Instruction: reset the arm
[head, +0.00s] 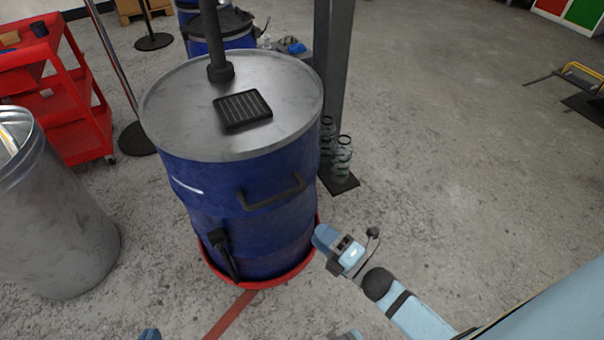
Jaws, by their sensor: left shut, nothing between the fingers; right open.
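My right gripper (326,239) is at the end of the pale blue arm that comes in from the lower right. It is open and empty, in front of the lower right side of the blue drum (235,200); I cannot tell whether they touch. Its fingers are small and partly hidden by the gripper body. Only a small blue tip of my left gripper (150,334) shows at the bottom edge, left of centre. It is shut and holds nothing; the rest is out of frame.
The drum stands on a red base (262,283), with a black grille (242,108) on its lid. A metal bin (55,215) and red cart (75,110) stand left. A dark post (335,80) and coil springs (341,160) stand behind right.

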